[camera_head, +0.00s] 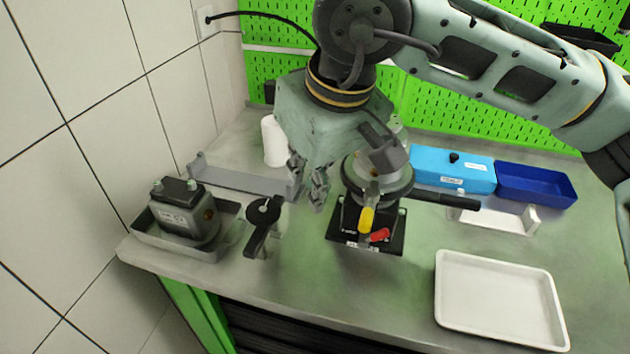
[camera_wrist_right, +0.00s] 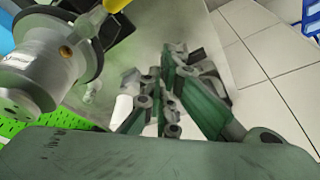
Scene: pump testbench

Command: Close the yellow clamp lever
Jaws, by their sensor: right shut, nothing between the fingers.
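The yellow clamp lever (camera_head: 366,218) is on the front of the pump fixture on a black base plate (camera_head: 340,237). It slants steeply, and I cannot tell from this view whether it is open or closed. A red lever (camera_head: 380,235) is just right of its lower end. My right gripper (camera_head: 308,188) is shut and empty, fingers pointing down, left of the fixture and apart from the lever. In the right wrist view, the gripper fingers (camera_wrist_right: 172,75) are together, and the round grey pump body (camera_wrist_right: 45,65) is to their left. My left gripper is not in view.
A dark pump block (camera_head: 183,215) sits in a grey tray at the left. A black-handled clamp (camera_head: 262,225) is near the front edge. A white tray (camera_head: 500,297) lies front right. Blue boxes (camera_head: 455,168) stand at the back. Bench before the fixture is clear.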

